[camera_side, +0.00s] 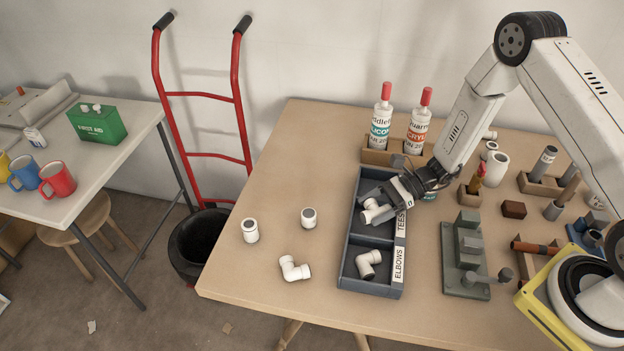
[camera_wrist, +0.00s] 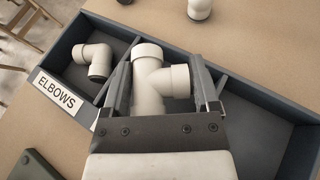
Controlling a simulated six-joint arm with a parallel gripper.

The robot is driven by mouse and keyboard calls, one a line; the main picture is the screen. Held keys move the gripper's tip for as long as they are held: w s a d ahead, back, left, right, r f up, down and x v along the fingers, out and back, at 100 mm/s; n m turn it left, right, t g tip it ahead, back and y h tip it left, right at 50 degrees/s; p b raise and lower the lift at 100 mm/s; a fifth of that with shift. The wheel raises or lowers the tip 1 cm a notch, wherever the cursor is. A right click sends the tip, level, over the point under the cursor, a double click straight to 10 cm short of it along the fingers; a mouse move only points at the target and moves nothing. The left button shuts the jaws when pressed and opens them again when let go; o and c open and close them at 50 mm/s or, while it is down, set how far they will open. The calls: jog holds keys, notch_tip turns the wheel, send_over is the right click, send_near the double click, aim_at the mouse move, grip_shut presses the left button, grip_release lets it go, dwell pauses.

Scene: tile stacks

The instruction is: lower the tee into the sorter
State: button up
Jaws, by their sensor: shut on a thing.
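The white tee (camera_wrist: 150,82) is between the two fingers of my gripper (camera_wrist: 162,70), which is shut on it. In the side view the tee (camera_side: 374,213) shows at the tip of my gripper (camera_side: 382,203). The dark blue-grey sorter (camera_side: 345,272) lies on the table, and the tee is over or inside its middle compartment, labelled TEES. I cannot tell whether the tee touches the compartment floor. A white elbow (camera_side: 368,262) lies in the near compartment labelled ELBOWS; it also shows in the wrist view (camera_wrist: 95,60). My fingers hide part of the middle compartment.
Two upright white couplings (camera_side: 250,230) (camera_side: 308,218) and a loose elbow (camera_side: 294,268) stand left of the sorter. A wooden holder with a silicone tube (camera_side: 381,122) and an acrylic tube (camera_side: 419,125) is behind it. A grey-green fixture (camera_side: 465,255) is on its right.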

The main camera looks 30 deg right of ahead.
jog(key=shift+f, duration=0.35)
dwell(0.4)
jog(key=o, duration=1.1)
jog(key=shift+v, duration=3.95)
